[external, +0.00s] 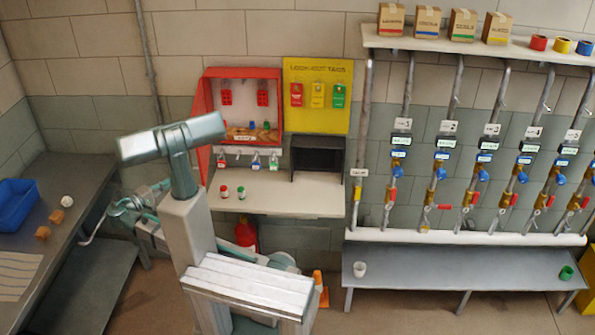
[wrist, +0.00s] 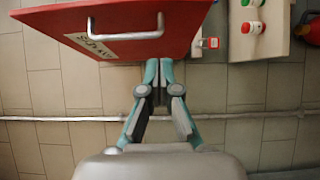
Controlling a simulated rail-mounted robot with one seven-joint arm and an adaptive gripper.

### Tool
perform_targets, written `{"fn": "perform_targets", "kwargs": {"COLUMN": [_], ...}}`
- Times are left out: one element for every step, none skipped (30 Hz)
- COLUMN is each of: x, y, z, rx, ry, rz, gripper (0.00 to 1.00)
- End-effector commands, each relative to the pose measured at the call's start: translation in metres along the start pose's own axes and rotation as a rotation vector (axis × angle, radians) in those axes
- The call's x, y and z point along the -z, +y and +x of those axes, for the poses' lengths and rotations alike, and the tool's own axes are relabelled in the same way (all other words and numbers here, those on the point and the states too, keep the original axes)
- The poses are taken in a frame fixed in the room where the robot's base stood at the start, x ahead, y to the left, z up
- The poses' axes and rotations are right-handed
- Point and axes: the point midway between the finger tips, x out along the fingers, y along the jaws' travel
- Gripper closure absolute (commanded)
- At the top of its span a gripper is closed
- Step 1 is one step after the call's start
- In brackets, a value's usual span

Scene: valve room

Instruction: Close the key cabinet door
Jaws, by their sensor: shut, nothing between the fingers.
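The red key cabinet (external: 243,73) is on the back wall in the external view. Its red door (external: 203,130) stands open, swung out at the left side, and the interior is visible. In the wrist view the door (wrist: 180,45) fills the upper left, with a silver bar handle (wrist: 125,36) and a white label (wrist: 90,46) on its face. My gripper (wrist: 160,68) is shut and empty, its fingertips at the door's lower edge in that picture. I cannot tell whether they touch it. In the external view my gripper is small and hard to make out left of my column.
A shelf (external: 290,205) below the cabinet holds small red-capped and green-capped bottles (external: 223,191). Padlocks (external: 256,162) hang just above it. A yellow tag board (external: 318,75) is right of the cabinet. A dark bench (external: 40,215) stands at the left, and pipes with valves at the right.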

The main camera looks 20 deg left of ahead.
Motion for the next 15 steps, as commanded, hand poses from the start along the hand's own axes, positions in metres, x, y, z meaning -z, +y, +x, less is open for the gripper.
{"fn": "perform_targets", "kwargs": {"x": [-0.002, -0.002, -0.002, -0.002, -0.002, -0.002, -0.002, -0.002, -0.002, -0.002, -0.001, -0.002, -0.005, -0.010, -0.014], "y": [0.002, 0.002, 0.002, 0.003, 0.003, 0.003, 0.003, 0.002, 0.002, 0.002, 0.002, 0.002, 0.002, 0.002, 0.002], "z": [0.010, 0.015, 0.023, 0.029, 0.035, 0.043, 0.049, 0.055, 0.062, 0.068, 0.073, 0.080, 0.084, 0.087, 0.091], "rx": [0.000, 0.000, 0.000, 0.001, 0.001, 0.001, 0.001, 0.001, 0.002, 0.002, 0.002, 0.002, 0.002, 0.002, 0.002], "ry": [-0.002, -0.002, -0.003, -0.003, -0.002, -0.003, -0.003, -0.002, -0.002, -0.002, -0.002, -0.002, -0.001, 0.000, 0.000], "rz": [-0.001, -0.001, -0.001, -0.001, -0.001, -0.001, -0.001, -0.001, -0.001, -0.002, -0.002, -0.002, -0.002, -0.002, -0.001], "gripper": [1.00, 1.00, 1.00, 1.00, 1.00, 1.00, 1.00, 1.00, 1.00, 1.00, 1.00, 1.00, 1.00, 1.00, 1.00]}}
